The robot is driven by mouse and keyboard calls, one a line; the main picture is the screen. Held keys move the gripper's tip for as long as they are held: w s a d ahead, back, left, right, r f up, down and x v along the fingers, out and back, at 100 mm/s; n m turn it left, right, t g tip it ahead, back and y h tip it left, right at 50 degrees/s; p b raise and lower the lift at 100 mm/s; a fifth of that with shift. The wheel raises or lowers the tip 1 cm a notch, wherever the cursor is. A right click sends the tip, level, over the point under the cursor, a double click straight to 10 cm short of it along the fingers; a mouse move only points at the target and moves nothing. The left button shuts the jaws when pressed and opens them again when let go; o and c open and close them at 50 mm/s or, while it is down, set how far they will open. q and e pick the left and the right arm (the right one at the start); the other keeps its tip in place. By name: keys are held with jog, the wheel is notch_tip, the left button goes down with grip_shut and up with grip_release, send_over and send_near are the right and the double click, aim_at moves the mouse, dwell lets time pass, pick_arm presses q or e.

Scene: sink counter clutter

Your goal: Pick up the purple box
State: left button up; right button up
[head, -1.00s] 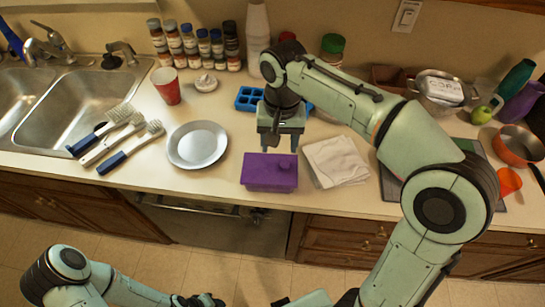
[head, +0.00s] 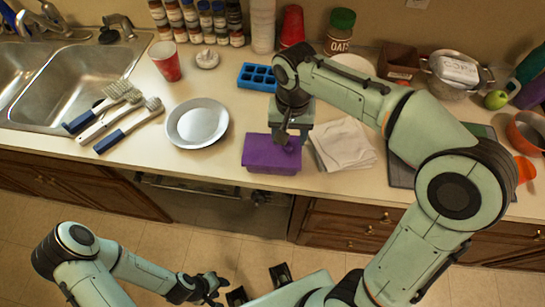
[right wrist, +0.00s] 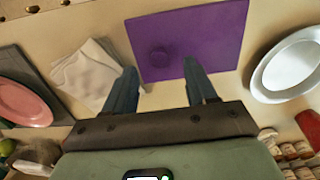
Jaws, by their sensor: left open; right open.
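The purple box (head: 265,156) sits near the front edge of the counter, between the grey plate and the white cloths. It has a small round knob on its lid, seen in the right wrist view on the box (right wrist: 190,40). My right gripper (head: 294,142) is above the box's back right part, pointing down. In the right wrist view the open, empty fingers (right wrist: 160,88) reach toward the box's edge. I cannot tell whether they touch it. My left gripper (head: 209,289) is low in front of the counter, away from the box, open and empty.
A grey plate (head: 197,124) lies left of the box, with brushes (head: 128,125) beyond it. Folded white cloths (head: 343,145) lie close on the right. A blue tray (head: 257,77) is behind. A red cup (head: 165,61) and spice jars stand further back.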

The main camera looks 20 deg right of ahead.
aim_at(288, 145)
notch_tip(288, 145, down, 3)
jog(key=shift+f, duration=0.2)
grip_shut()
jog(key=shift+r, duration=0.1)
jog(key=shift+r, duration=0.1)
